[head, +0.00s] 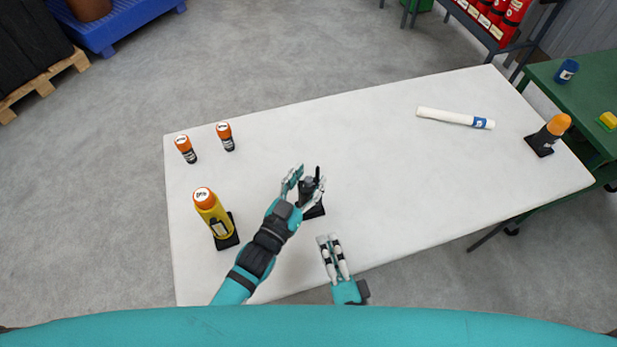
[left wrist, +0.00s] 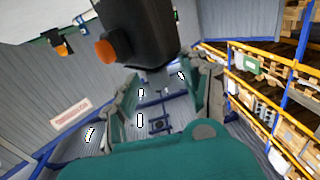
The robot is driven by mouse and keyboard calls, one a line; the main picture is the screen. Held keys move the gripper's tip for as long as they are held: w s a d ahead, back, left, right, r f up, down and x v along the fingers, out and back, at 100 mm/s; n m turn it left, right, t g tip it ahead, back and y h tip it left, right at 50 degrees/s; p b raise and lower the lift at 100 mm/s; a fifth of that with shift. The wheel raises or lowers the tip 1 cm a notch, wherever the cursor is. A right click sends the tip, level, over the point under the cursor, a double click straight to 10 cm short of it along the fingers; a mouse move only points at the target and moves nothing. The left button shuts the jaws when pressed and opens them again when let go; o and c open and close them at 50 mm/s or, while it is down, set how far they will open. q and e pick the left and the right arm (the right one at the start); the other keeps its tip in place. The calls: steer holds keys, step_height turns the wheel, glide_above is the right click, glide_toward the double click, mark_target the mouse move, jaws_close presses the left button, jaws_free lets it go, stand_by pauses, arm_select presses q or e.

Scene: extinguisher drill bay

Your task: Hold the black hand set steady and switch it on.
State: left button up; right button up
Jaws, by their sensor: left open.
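The black hand set (head: 311,186) stands upright near the table's front middle, on a black base (head: 316,210), a thin dark antenna-like part at its top. My left gripper (head: 306,183) is open, with a finger on either side of the hand set; I cannot tell whether they touch it. In the left wrist view a large black body (left wrist: 145,35), likely the hand set, with an orange knob (left wrist: 107,50), looms beyond the open fingers (left wrist: 160,95). My right gripper (head: 329,238) is empty at the table's front edge, its fingers close together and seemingly shut.
The middle right is clear.

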arm_select(q)
steer(key=shift+w+d, duration=0.1)
steer(key=shift+w, duration=0.05)
jaws_close()
stand_by(0.4)
arm_select(e)
jaws_close()
stand_by(0.4)
stand_by(0.5)
stand_by(0.8)
